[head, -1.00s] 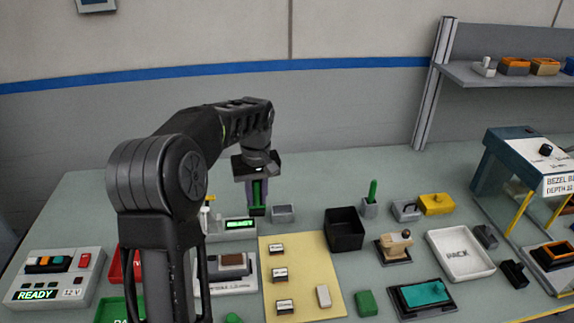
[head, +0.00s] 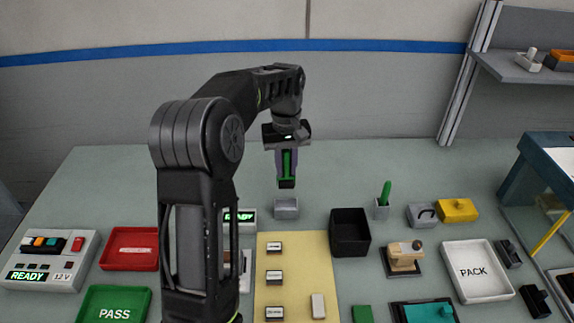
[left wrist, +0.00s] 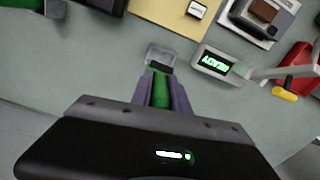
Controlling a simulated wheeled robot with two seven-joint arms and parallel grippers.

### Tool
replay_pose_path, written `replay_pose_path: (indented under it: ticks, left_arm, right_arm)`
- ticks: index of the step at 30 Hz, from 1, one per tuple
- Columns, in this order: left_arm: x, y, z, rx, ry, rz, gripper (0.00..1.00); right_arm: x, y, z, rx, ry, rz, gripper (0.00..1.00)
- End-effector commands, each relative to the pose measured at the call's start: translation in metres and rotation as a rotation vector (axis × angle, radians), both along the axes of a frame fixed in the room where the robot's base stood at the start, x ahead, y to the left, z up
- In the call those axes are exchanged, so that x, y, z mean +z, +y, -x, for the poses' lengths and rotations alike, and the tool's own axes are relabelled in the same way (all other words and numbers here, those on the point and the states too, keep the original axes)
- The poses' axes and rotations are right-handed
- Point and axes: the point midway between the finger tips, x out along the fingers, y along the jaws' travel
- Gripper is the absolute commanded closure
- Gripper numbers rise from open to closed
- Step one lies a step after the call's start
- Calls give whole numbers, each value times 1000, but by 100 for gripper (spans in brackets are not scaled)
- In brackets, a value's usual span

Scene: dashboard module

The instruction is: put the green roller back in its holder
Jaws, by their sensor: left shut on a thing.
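My left gripper (head: 287,172) is shut on the green roller (head: 287,163), which hangs upright between its purple-grey fingers with a dark lower end. A small open grey box (head: 286,209), which looks like the holder, stands on the bench just below the gripper in the head view, with a gap between. In the left wrist view the roller (left wrist: 161,92) shows between the fingers (left wrist: 161,85), and the grey box (left wrist: 160,58) lies just beyond their tips. The roller's far end is partly hidden there. My right gripper is not in view.
A black bin (head: 350,232) and a grey cup with a green stick (head: 382,209) stand to the right. A small READY display unit (head: 240,217) is close on the left. A yellow mat (head: 297,290) with small blocks lies in front. The bench behind the box is clear.

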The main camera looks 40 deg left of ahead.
Motion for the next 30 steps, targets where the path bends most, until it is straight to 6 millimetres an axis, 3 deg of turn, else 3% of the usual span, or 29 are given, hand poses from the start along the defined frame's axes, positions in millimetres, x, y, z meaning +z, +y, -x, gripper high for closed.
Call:
replay_pose_path:
  ticks: [21, 30]
  left_arm:
    - [-51, 0, 0, 0, 0, 0, 100]
    - [-57, 0, 0, 0, 0, 0, 100]
  right_arm:
    - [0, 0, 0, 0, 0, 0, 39]
    - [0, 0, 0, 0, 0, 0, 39]
